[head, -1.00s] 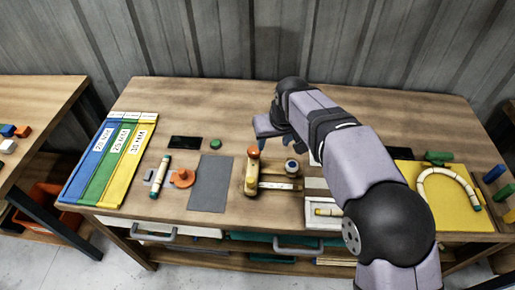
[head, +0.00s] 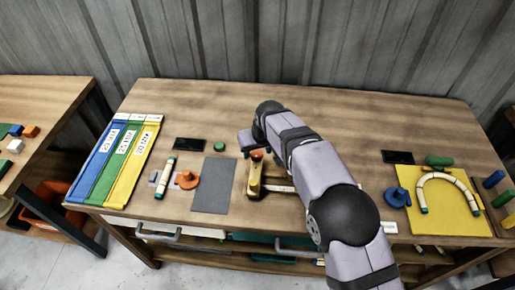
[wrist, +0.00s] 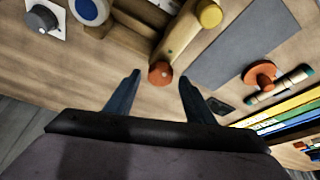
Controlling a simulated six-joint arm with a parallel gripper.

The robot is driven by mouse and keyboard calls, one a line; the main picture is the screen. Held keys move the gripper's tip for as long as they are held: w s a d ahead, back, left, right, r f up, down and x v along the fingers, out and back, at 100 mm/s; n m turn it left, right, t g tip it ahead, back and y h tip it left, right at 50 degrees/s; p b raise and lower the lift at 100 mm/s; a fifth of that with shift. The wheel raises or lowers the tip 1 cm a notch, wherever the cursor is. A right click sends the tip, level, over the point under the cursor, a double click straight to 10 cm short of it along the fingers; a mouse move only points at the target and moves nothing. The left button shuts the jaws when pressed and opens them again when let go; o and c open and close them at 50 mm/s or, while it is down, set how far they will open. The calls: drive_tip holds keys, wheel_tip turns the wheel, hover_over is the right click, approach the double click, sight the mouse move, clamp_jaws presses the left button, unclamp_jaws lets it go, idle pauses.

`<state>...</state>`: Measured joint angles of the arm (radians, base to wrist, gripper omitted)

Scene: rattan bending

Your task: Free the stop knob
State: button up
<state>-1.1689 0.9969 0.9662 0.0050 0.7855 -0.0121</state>
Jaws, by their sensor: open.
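A wooden bending fixture (head: 254,182) stands mid-table. Its long bar carries an orange round knob (wrist: 160,72) at one end and a yellow knob (wrist: 209,13) at the other. A grey dial knob (wrist: 41,18) on a white plate also shows in the wrist view; which knob is the stop knob is not marked. My gripper (wrist: 159,77) is open and empty. In the wrist view its fingertips lie on either side of the orange knob, with gaps to both; the height between them is unclear. In the head view my arm hides part of the fixture.
A grey mat (head: 213,185), an orange disc with a knob (head: 187,180) and a rattan piece (head: 165,177) lie left of the fixture. A yellow board (head: 447,224) with a bent rattan arch (head: 446,177) is at right. The table's back is clear.

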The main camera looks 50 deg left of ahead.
drive_tip(key=shift+a+f, duration=0.15)
drive_tip(key=shift+f, duration=0.35)
drive_tip(key=shift+c, duration=0.7)
drive_tip(key=c, duration=0.9)
drive_tip(key=shift+w+n, duration=0.1)
drive_tip(key=shift+n, duration=0.2)
drive_tip(key=n+g, duration=0.1)
drive_tip(key=n, duration=0.3)
drive_tip(key=shift+w+g+y+b, duration=0.2)
drive_tip(key=shift+g+y+b, duration=0.1)
drive_tip(key=shift+g+b, duration=0.1)
drive_tip(key=shift+r+n+g+p, duration=0.1)
drive_tip(key=shift+n+g+p, duration=0.4)
drive_tip(key=shift+n, duration=0.7)
drive_tip(key=shift+n+p, duration=0.55)
drive_tip(key=shift+n, duration=0.05)
drive_tip(key=shift+n+g+p, duration=0.3)
drive_tip(key=shift+n+p, duration=0.05)
drive_tip(key=shift+n, duration=0.05)
